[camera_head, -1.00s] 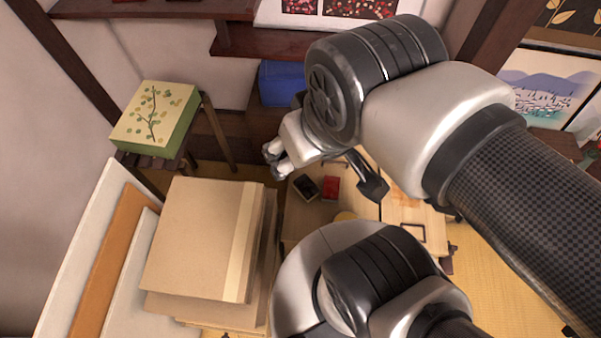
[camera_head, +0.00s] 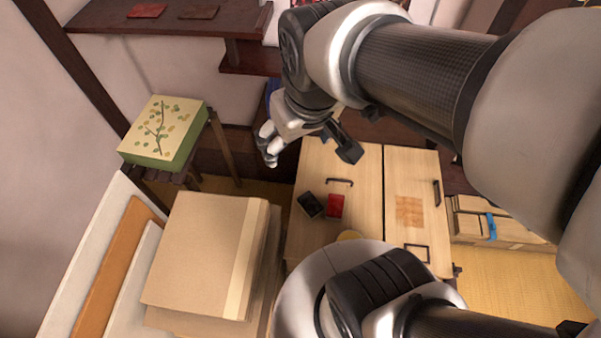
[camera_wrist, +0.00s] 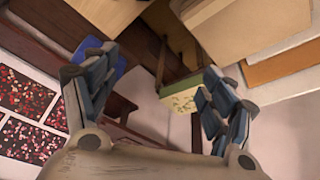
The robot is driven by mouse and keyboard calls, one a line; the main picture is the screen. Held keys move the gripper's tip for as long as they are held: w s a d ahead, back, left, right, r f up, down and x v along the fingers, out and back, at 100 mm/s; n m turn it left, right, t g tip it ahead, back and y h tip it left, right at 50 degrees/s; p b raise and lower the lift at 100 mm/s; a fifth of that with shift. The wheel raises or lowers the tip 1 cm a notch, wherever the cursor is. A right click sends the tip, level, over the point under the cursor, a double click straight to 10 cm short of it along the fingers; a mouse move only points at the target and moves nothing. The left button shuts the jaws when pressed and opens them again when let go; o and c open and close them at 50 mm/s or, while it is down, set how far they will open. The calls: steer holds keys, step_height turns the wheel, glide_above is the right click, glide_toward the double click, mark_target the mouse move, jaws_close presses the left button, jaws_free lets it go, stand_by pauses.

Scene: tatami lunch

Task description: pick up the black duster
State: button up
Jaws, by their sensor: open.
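A small dark block (camera_head: 310,205) lies on the pale wooden table in the head view, just left of a red block. It may be the black duster; it is too small to be sure. My gripper (camera_head: 268,146) is up and to the left of it in that view, apart from it. In the wrist view my gripper (camera_wrist: 158,65) shows its two dark fingers spread, with nothing held between them. I cannot make out the dark block in the wrist view.
The pale table (camera_head: 365,215) also bears a red block (camera_head: 335,206) and a dark handle (camera_head: 339,182). Stacked cardboard boxes (camera_head: 195,250) stand to its left. A green patterned box (camera_head: 160,133) sits on a dark stool. A dark shelf (camera_head: 160,22) runs along the wall.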

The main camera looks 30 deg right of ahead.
steer(key=w+d+f+g, duration=0.1)
steer(key=w+d+f, duration=0.3)
steer(key=w+f, duration=0.6)
steer(key=n+g+b, duration=0.2)
steer(key=g, duration=0.1)
glide_above(310, 203)
steer(key=f, duration=4.3)
steer(key=shift+w+f, duration=0.1)
steer(key=shift+w, duration=0.15)
steer(key=shift+s+f+b, duration=0.15)
steer(key=shift+f+b, duration=0.5)
steer(key=shift+f, duration=0.95)
steer(key=shift+s+f+b, duration=0.1)
steer(key=shift+f+b, duration=0.5)
steer(key=shift+f, duration=0.95)
steer(key=shift+r, duration=0.1)
steer(key=shift+c, duration=0.4)
steer(key=c, duration=1.2)
